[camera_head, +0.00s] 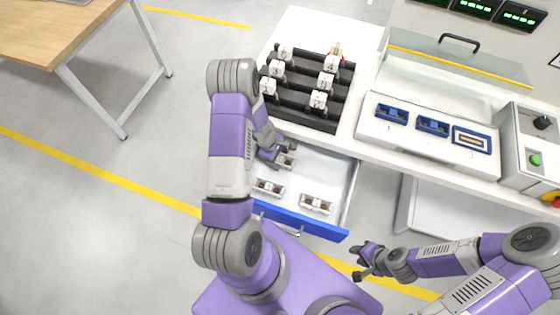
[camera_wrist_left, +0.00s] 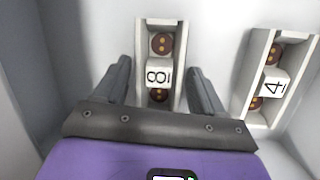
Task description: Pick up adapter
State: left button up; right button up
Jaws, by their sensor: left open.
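My left gripper (camera_head: 273,150) reaches down into the drawer, open. Another, labelled 4 (camera_wrist_left: 272,82), lies tilted at right. My right gripper (camera_head: 363,262) appears open and empty, outside the drawer.
A black rack (camera_head: 308,118) with several white adapters stands on the white table behind the drawer. A white panel (camera_head: 365,130) with blue-framed sockets (camera_head: 432,126) is right of it. The drawer's blue front (camera_head: 300,222) and side walls bound the gripper.

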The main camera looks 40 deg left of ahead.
aim_at(279, 158)
pick_arm(q)
jog(key=c, duration=1)
jog(key=shift+r, duration=0.2)
notch_tip(279, 158, up, 18)
jog(key=p, duration=1.5)
jog(key=shift+f, duration=0.15)
